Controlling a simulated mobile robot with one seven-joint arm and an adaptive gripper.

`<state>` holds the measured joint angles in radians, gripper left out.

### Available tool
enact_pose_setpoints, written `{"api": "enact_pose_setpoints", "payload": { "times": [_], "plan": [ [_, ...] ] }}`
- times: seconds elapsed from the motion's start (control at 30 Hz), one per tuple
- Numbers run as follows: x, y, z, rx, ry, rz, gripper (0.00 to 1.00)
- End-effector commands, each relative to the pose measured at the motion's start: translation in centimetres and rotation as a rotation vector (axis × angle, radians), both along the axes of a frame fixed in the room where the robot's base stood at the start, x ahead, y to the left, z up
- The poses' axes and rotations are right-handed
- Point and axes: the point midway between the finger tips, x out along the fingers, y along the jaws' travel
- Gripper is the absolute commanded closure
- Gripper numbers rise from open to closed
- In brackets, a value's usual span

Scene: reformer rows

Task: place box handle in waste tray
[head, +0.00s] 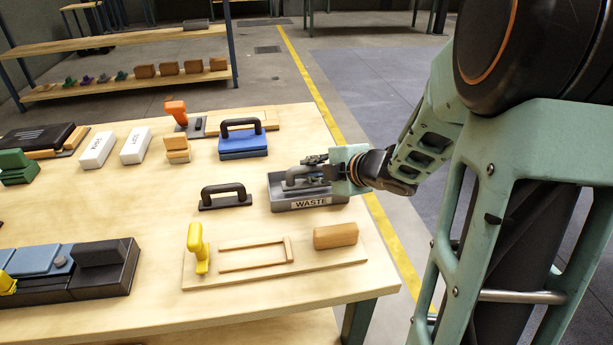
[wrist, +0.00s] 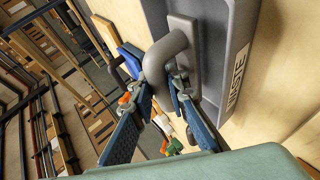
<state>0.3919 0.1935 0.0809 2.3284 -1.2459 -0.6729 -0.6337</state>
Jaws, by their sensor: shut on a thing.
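A grey handle (head: 298,175) with a flat base plate is in my gripper (head: 318,165), at the grey waste tray (head: 312,202). In the wrist view, the fingers of my gripper (wrist: 163,88) are closed around the bent end of the grey handle (wrist: 165,52). Its plate lies within the outline of the waste tray (wrist: 238,60), which bears a WASTE label. I cannot tell whether the plate rests on the tray floor.
A black handle (head: 226,198) stands on the table left of the tray. Behind it is a blue box (head: 243,145) with a black handle. In front is a wooden board (head: 270,268) with a yellow-handled tool (head: 197,250) and a wooden block (head: 335,236). The table's right edge is close to the tray.

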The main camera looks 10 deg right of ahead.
Motion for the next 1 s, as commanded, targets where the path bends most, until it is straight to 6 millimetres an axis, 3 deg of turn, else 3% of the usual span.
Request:
{"api": "enact_pose_setpoints", "payload": {
  "times": [0.03, 0.1, 0.57, 0.6, 0.63, 1.0],
  "plan": [
    [-0.3, -0.3, -1.3, -0.001, 0.001, -0.001, 1.0],
    [-0.6, -0.6, -1.9, 0.0, 0.001, 0.0, 1.0],
    [-0.8, -0.7, -2.4, 0.0, 0.0, 0.002, 1.0],
    [-0.8, -0.7, -2.2, 0.0, 0.001, 0.002, 0.81],
    [-0.8, -0.7, -2.2, 0.0, 0.001, 0.002, 0.78],
    [-0.8, -0.7, -1.7, 0.0, 0.0, 0.002, 0.78]
  ]
}}
